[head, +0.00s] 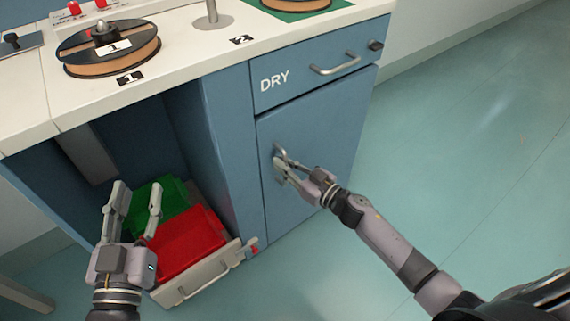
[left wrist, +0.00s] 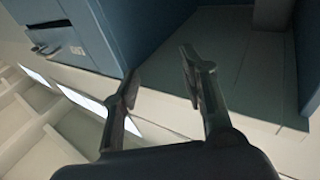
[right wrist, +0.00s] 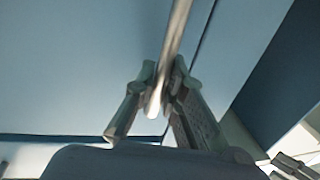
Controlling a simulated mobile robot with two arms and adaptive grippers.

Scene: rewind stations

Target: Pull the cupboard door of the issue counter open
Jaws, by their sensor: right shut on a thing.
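The blue cupboard door (head: 328,150) sits below the drawer marked DRY on the issue counter (head: 205,65). It looks closed, flush with the front. Its metal bar handle (head: 279,152) is near the door's left edge; the bar also shows in the right wrist view (right wrist: 173,45). My right gripper (head: 281,166) is shut on this handle, with one finger on each side of the bar in the right wrist view (right wrist: 165,80). My left gripper (head: 138,192) is open and empty, in front of the open bay left of the door; its spread fingers show in the left wrist view (left wrist: 160,75).
A red bin (head: 187,243) and a green bin (head: 160,200) sit in a pale pull-out tray (head: 205,277) left of the door. The DRY drawer (head: 310,72) is shut. Reels (head: 108,50) stand on the countertop. The floor (head: 470,150) right of the counter is clear.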

